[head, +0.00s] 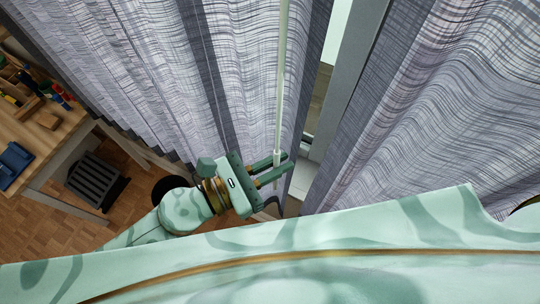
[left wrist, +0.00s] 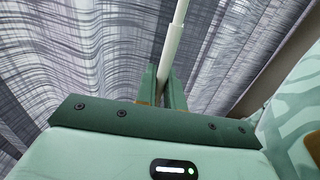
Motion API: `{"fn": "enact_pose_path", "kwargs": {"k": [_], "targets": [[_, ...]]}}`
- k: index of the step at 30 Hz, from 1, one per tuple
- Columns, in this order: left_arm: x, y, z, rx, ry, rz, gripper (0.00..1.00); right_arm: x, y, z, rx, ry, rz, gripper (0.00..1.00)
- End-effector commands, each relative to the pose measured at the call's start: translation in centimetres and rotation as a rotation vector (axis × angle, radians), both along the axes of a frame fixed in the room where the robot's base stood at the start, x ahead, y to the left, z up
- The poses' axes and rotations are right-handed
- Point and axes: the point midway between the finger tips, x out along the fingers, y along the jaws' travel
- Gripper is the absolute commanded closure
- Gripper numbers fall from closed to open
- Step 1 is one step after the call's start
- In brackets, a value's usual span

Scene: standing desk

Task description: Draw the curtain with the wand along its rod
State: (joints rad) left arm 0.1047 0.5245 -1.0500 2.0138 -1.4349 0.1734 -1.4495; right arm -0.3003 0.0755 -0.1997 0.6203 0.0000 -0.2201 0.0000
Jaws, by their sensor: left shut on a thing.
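The wand (head: 281,80) is a thin pale rod hanging in front of the grey striped curtain (head: 130,60) in the head view. My left gripper (head: 279,167) is shut on the lower part of the wand. In the left wrist view the wand (left wrist: 171,45) runs down between the two green fingers (left wrist: 168,90). The left curtain panel hangs in folds behind the wand. A second grey panel (head: 440,100) hangs to the right. The rod at the top is out of view. My right gripper is not in view.
A narrow gap between the panels shows a grey window frame (head: 350,80) and a pale sill. At the left, a wooden desk (head: 45,135) carries small coloured items and a blue object (head: 14,163). A dark slatted object (head: 95,180) stands below it near the wooden floor.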

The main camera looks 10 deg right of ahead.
Motion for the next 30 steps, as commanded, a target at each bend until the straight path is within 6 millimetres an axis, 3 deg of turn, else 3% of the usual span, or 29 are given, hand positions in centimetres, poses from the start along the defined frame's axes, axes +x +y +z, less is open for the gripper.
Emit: {"fn": "enact_pose_path", "kwargs": {"k": [8,9,10,26,30], "targets": [[0.0,0.0,0.1,-0.002,0.000,0.001,1.00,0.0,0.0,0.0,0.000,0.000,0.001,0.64],[0.0,0.0,0.1,-0.002,0.000,0.001,0.81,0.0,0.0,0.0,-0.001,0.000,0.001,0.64],[0.0,0.0,0.1,-0.001,0.001,0.001,0.73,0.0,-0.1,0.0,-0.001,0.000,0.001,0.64],[0.0,0.1,0.0,0.000,0.001,0.001,0.73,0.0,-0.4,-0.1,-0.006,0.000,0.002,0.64],[-0.3,1.1,-0.3,0.000,0.002,0.002,0.73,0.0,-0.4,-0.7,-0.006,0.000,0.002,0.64]]}}
